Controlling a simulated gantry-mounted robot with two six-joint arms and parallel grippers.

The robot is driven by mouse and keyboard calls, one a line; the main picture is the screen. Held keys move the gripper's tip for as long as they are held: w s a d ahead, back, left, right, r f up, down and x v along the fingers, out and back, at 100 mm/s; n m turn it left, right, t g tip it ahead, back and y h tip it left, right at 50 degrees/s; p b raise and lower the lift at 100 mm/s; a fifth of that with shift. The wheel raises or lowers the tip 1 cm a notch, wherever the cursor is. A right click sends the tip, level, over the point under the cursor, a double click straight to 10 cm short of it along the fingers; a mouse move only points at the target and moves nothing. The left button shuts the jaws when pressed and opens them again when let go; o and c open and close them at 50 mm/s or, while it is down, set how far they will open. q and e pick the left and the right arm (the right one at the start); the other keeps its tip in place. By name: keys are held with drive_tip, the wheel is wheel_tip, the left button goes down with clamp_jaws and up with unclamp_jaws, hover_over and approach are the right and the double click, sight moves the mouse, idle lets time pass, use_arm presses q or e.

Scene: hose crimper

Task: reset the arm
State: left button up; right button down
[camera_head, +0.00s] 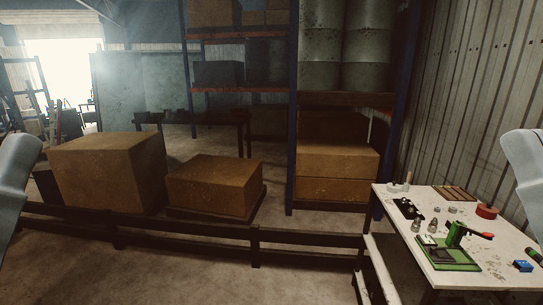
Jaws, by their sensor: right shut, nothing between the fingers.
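Only pale grey-white parts of my arms show, at the left and right edges of the head view. The fingers of both grippers are outside the picture. A white-topped workbench (398,222) stands at the lower right. On it is a green hose crimper (455,248) with a red-tipped handle. My visible right arm part is above and to the right of the bench, apart from it.
Small metal fittings (432,226), a red round item (487,211) and a blue item (522,265) lie on the bench. A low dark rail (200,250) crosses the floor. Cardboard boxes (215,187) and a tall shelf rack (292,120) stand behind it.

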wheel_tip(320, 180, up, 34)
drive_tip(key=p, duration=3)
drive_tip(key=shift+p, duration=0.3)
drive_tip(key=shift+w+f, duration=0.1)
drive_tip(key=shift+h, duration=0.3)
